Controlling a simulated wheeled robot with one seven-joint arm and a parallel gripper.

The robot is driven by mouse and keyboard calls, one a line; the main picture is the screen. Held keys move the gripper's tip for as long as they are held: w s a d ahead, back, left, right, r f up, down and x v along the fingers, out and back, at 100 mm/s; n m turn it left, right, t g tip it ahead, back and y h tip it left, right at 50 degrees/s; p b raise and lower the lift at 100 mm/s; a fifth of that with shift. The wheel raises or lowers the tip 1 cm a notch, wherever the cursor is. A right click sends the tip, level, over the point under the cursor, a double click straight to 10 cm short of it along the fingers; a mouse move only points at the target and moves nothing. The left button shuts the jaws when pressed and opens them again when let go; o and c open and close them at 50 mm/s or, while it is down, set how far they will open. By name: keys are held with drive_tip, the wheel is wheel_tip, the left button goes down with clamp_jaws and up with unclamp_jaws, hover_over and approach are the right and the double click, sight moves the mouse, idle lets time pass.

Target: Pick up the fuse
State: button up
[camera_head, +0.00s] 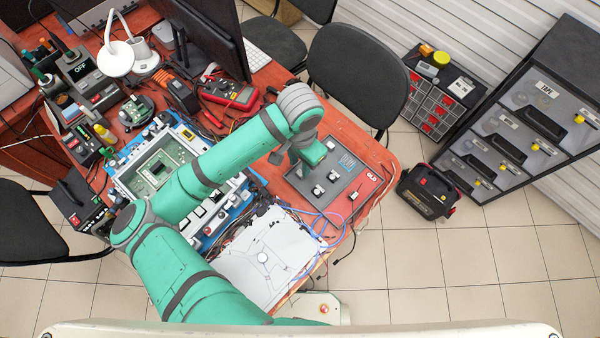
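My green arm reaches across the workbench (378,172), and its wrist ends above a grey panel (345,172) near the right edge. My gripper (300,162) is under the wrist, over the upper left of the panel. The wrist hides most of it, and the fingertips cannot be made out. Several small black-and-white parts stand on the panel, among them one at its middle (333,176) and one nearer its lower edge (318,191). A small part (353,195) lies by the panel's right edge. All are too small to tell which is the fuse.
A white plate (262,262) with loose blue and black cables lies left of the panel. A red multimeter (228,94), a monitor (208,30) and an open circuit-board case (155,168) crowd the bench. A black chair (358,75) stands behind; tiled floor lies to the right.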

sight(299, 174)
drive_tip(key=shift+a+f, duration=0.15)
drive_tip(key=shift+f, duration=2.9)
clamp_jaws()
